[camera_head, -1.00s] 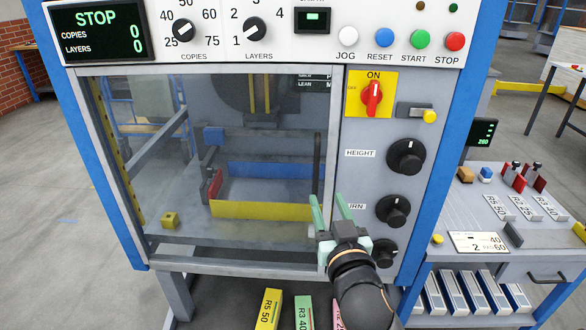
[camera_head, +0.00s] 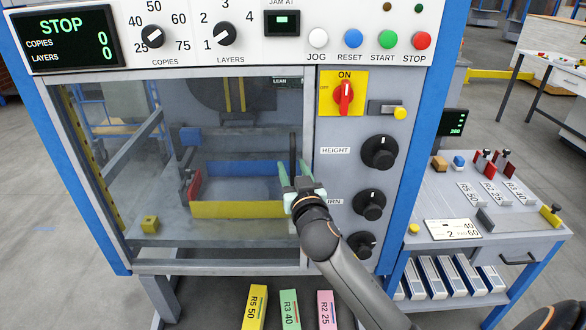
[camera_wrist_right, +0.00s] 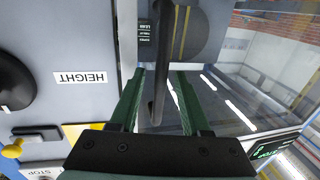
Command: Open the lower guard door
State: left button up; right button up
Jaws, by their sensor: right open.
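The lower guard door (camera_head: 150,185) is a large clear panel in a grey frame on the front of the machine, and it looks shut. Its dark upright bar handle (camera_head: 293,150) is at the panel's right side. My right gripper (camera_head: 297,172) is open at the handle's lower part. In the right wrist view the handle (camera_wrist_right: 161,60) runs between the two green fingers (camera_wrist_right: 158,85), which are apart on either side of it. I cannot tell whether either finger touches it. My left gripper is not in view.
Right of the door is a panel with a red and yellow switch (camera_head: 343,95) and black knobs (camera_head: 380,152). A side table (camera_head: 440,190) stands further right. Coloured blocks (camera_head: 290,308) lie below the door. A yellow-fronted tray (camera_head: 235,210) shows behind the panel.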

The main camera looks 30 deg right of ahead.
jog(key=shift+c, duration=0.3)
grip_shut()
dwell(1.1)
